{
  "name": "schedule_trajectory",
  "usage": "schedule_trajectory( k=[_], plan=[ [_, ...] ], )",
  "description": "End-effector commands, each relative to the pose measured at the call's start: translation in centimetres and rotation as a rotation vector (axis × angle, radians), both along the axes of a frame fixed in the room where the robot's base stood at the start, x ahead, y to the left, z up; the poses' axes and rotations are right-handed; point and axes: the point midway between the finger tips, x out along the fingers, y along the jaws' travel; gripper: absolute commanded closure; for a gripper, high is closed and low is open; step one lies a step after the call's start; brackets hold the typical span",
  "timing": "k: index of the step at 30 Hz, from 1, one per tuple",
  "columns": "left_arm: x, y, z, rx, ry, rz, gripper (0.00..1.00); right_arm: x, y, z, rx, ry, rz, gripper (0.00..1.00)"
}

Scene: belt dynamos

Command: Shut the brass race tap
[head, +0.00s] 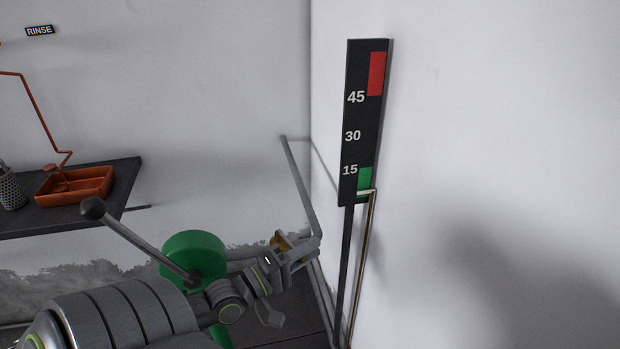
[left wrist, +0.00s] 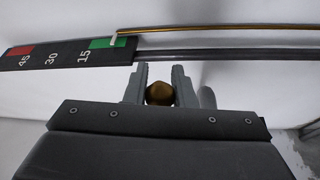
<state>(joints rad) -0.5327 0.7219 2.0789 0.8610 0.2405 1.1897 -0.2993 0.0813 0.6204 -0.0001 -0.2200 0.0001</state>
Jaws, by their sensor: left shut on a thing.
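The brass race tap (head: 279,241) shows as a small golden piece by my left gripper (head: 303,250), low in the head view near the wall corner. In the left wrist view, its rounded brass end (left wrist: 160,93) sits between the two grey fingers of the left gripper (left wrist: 159,82). The left gripper is shut on it. The rest of the tap is hidden behind the gripper, so I cannot tell how far it is turned. My right gripper is in neither view.
A black gauge board (head: 366,120) marked 15, 30 and 45 stands at the right wall, its pale pointer (head: 366,192) at the green band's bottom. A green wheel (head: 193,257) with a ball-ended lever (head: 130,237) is beside my arm. A copper basin (head: 75,187) rests on a dark shelf.

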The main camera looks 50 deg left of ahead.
Motion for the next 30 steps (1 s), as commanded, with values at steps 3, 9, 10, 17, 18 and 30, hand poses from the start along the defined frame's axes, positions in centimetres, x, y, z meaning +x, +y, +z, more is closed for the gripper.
schedule_trajectory(
  k=[3, 9, 10, 17, 18, 30],
  plan=[
    [-0.6, 0.0, -0.4, -0.001, 0.009, 0.001, 1.0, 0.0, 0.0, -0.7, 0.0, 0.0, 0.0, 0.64],
    [-1.3, 0.2, -0.4, -0.001, 0.01, 0.003, 1.0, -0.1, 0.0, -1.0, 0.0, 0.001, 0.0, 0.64],
    [-1.4, 0.2, -0.4, -0.001, 0.011, 0.004, 1.0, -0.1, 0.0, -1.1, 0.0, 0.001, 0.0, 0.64],
    [-2.2, 0.4, -0.3, -0.001, 0.01, 0.004, 1.0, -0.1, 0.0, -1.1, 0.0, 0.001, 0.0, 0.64],
    [-2.3, 0.4, -0.3, -0.001, 0.01, 0.004, 1.0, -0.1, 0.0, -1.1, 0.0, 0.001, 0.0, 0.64],
    [-2.6, 0.6, -0.3, -0.001, 0.008, 0.005, 1.0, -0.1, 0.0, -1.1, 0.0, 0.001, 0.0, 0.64]
  ],
)
